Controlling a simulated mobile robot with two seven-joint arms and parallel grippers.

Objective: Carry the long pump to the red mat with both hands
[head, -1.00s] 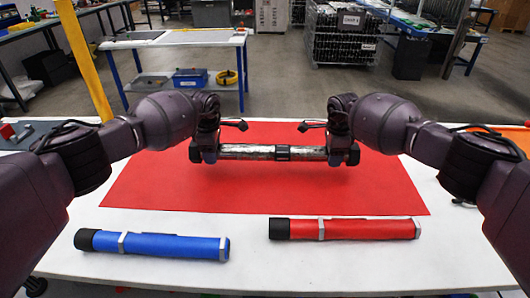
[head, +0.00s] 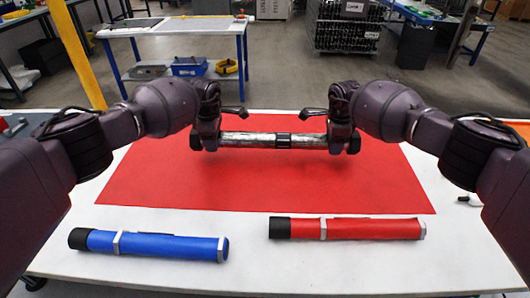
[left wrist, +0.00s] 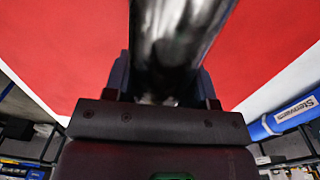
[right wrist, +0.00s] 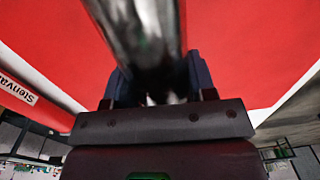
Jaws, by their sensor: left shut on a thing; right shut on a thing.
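The long pump (head: 255,140) is a shiny metal tube with a dark band near its middle. It is held level over the red mat (head: 260,190). My left gripper (head: 208,140) is shut on its left end and my right gripper (head: 342,140) is shut on its right end. The tube also fills the space between the jaws in the left wrist view (left wrist: 175,40) and the right wrist view (right wrist: 145,35). A shadow under the tube suggests a gap above the mat, but its height is hard to tell.
A blue tube (head: 155,245) and a red tube (head: 350,229), each with a black cap, lie on the white table (head: 260,272) in front of the mat. A yellow post (head: 75,55) stands at the left. The mat's front area is clear.

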